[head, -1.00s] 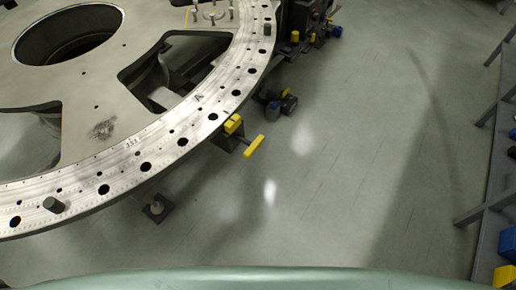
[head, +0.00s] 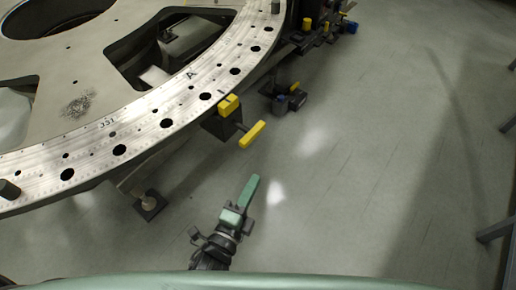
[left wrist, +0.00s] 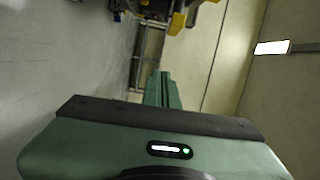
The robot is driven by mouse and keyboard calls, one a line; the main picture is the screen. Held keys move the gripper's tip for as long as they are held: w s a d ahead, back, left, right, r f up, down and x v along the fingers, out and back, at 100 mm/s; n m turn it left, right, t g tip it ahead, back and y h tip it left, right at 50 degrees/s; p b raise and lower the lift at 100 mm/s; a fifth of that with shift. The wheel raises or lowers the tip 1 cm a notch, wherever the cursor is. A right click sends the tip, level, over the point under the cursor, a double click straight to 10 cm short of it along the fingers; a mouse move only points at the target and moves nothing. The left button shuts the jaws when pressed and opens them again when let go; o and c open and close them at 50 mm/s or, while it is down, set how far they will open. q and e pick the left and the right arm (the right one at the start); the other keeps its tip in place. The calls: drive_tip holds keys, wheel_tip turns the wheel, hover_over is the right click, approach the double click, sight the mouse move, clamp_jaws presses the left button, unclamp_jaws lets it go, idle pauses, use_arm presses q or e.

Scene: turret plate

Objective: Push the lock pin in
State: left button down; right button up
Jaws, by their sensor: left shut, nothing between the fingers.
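The turret plate (head: 140,128) is a large pale metal ring with holes at the left of the head view. A yellow block (head: 229,105) sits at its outer edge, and a yellow bar-shaped handle (head: 252,134) sticks out from it on a thin dark rod. I take this for the lock pin; its inner end is hidden. My left gripper (head: 253,181) is green, shut and empty, below the handle and apart from it. Its closed fingers also show in the left wrist view (left wrist: 163,88). My right gripper is in neither view.
A dark support foot (head: 149,204) stands on the floor under the plate's edge. Dark machinery with yellow parts (head: 318,28) is at the top, and a small dark unit (head: 288,98) lies behind the handle. The floor to the right is clear up to a rack leg (head: 495,230).

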sight(241, 145)
use_arm(q)
drive_tip(key=shift+r, duration=0.55)
drive_tip(key=w, duration=1.1)
drive_tip(key=shift+w+d+b, duration=0.25)
drive_tip(key=shift+w+b, duration=0.05)
drive_tip(key=shift+w, duration=0.05)
drive_tip(key=shift+w+a, duration=0.6)
drive_tip(key=shift+a, duration=0.2)
drive_tip(key=shift+w+a, duration=0.55)
drive_tip(key=shift+a, duration=0.2)
